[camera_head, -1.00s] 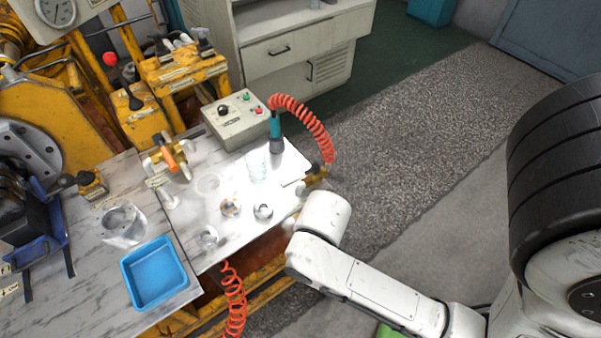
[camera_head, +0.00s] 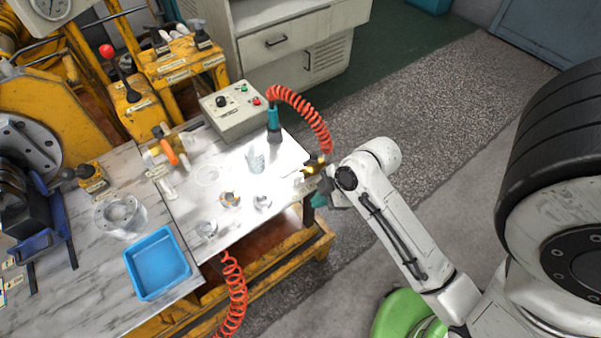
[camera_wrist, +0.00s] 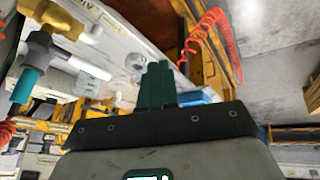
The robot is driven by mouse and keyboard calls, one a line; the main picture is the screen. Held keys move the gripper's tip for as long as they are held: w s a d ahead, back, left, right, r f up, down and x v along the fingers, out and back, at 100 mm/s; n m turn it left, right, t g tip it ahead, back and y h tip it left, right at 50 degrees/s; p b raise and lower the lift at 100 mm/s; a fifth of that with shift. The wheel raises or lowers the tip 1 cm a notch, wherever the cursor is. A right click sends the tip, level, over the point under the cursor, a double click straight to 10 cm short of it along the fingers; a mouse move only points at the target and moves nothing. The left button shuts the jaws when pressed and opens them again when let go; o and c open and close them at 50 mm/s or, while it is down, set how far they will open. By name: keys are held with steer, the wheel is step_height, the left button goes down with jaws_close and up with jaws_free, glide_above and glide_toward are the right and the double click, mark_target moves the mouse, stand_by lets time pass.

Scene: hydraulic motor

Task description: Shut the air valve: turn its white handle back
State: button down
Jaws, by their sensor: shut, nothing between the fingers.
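The air valve (camera_head: 314,166) is a brass fitting at the right edge of the bench top, where the red coiled hose ends. In the wrist view the brass valve (camera_wrist: 42,48) is at the upper left, with its white handle (camera_wrist: 88,30) sticking out on the right side and a teal hose fitting (camera_wrist: 25,86) below. In the head view the handle cannot be made out. My gripper (camera_head: 319,201) is just below the valve, beside the bench edge, partly hidden by my wrist. In the wrist view its teal fingers (camera_wrist: 157,82) are together, empty, right of the valve and apart from the handle.
The bench top (camera_head: 185,215) holds a blue tray (camera_head: 157,264), small metal parts and a grey control box (camera_head: 234,110). Red coiled hoses (camera_head: 306,115) hang behind the valve and below the bench front (camera_head: 235,295). Floor right of the bench is free.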

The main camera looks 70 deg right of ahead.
mark_target(298, 168)
steer(key=s+d+r+n+t, duration=0.1)
steer(key=d+r+n+t, duration=0.1)
steer(key=d, duration=0.4)
steer(key=shift+s+r+n+t+h, duration=0.2)
steer(key=shift+r+n+t+h, duration=0.1)
steer(key=shift+r+n+h, duration=0.1)
steer(key=shift+f, duration=0.1)
steer(key=x, duration=0.3)
steer(key=w+d+r+p+x, duration=0.1)
steer(key=x, duration=0.3)
steer(key=p+x, duration=0.1)
steer(key=x, duration=0.2)
steer(key=shift+w+d+f, duration=0.15)
steer(key=shift+w, duration=0.45)
steer(key=shift+w+d, duration=0.4)
steer(key=shift+w, duration=0.1)
steer(key=shift+w, duration=0.1)
